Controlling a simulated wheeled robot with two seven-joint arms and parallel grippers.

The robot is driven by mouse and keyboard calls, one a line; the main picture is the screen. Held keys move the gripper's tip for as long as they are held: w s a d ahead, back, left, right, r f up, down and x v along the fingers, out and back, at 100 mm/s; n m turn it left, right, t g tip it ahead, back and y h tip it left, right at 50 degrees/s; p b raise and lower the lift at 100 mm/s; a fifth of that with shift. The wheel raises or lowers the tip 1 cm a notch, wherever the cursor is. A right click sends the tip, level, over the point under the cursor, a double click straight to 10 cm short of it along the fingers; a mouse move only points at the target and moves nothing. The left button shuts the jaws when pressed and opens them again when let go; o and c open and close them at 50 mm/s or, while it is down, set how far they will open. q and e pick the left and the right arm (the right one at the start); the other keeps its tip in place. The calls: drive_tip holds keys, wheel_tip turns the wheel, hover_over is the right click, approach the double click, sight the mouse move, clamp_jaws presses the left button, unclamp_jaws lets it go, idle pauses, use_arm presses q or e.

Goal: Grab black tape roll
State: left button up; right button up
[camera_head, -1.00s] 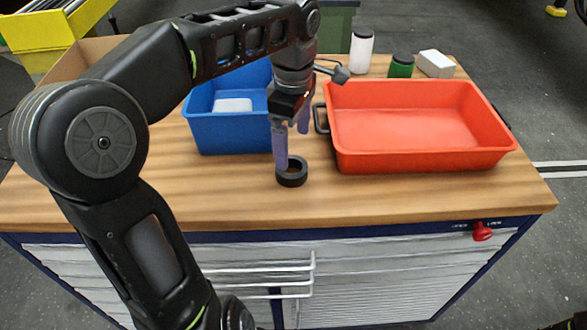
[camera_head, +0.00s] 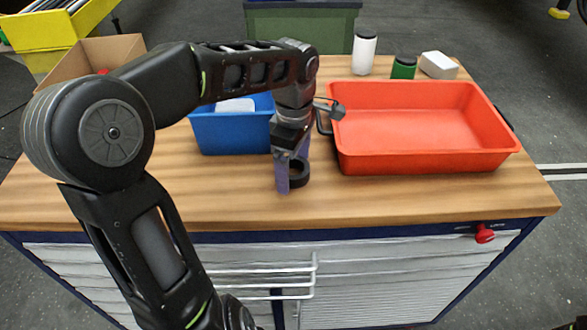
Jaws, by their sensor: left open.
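The black tape roll (camera_head: 301,175) lies flat on the wooden workbench, in front of the gap between the blue bin and the red tray. My left gripper (camera_head: 290,180) is lowered over it, with its purple-grey fingers pointing down. One finger is at the left front side of the roll and covers part of it. The other finger is mostly behind, near the roll's far side. The jaws are open, and I cannot tell whether they touch the roll. My right gripper is not in view.
A blue bin (camera_head: 222,135) holding a white item stands left of the gripper. A red tray (camera_head: 430,165) with a dark handle is close on the right. The bench front (camera_head: 400,205) is clear.

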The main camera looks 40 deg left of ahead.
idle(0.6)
use_arm(q)
drive_tip(key=c, duration=1.5)
